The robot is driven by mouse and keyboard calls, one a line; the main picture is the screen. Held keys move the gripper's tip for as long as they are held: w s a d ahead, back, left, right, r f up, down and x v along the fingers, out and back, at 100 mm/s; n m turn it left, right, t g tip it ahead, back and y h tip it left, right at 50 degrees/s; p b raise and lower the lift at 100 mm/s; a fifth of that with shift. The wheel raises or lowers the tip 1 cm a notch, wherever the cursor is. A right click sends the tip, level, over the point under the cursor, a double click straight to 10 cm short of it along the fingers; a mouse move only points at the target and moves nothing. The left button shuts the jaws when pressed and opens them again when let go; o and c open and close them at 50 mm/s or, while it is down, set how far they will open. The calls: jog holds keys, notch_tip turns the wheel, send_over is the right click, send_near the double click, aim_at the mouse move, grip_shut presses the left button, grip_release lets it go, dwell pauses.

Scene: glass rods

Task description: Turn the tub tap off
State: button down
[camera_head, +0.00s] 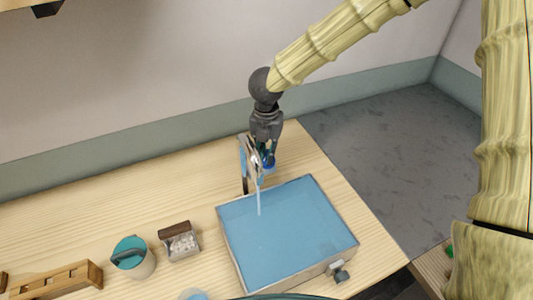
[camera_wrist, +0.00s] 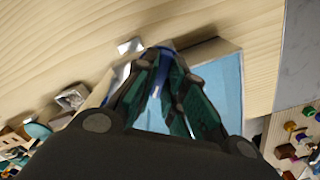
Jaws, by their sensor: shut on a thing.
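The tub (camera_head: 305,260) is a grey box full of blue water near the table's right end. A metal tap (camera_head: 244,155) stands at its back left corner, and a thin pale stream (camera_head: 259,198) runs from it into the water. My gripper (camera_head: 266,153) reaches down from above beside the tap, shut on the tap's blue handle (camera_head: 269,166). In the wrist view the dark green fingers (camera_wrist: 165,88) close around the blue handle (camera_wrist: 163,48) and hide part of it. The tub (camera_wrist: 228,75) shows to their right.
A white pot with a teal lid (camera_head: 130,252), a small box of pale pieces (camera_head: 181,242) and a wooden rack (camera_head: 58,279) stand to the left. A drain valve (camera_head: 339,273) sticks out at the tub's front. The table behind the pot is clear.

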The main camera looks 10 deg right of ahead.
jog(key=m+b, duration=0.2)
jog(key=m, duration=0.3)
jog(key=shift+m, duration=0.3)
jog(key=shift+m+b, duration=0.75)
jog(key=shift+m, duration=1.45)
jog(key=c, duration=1.5)
grip_release()
notch_tip(320, 180, up, 12)
jog(key=shift+r, duration=0.1)
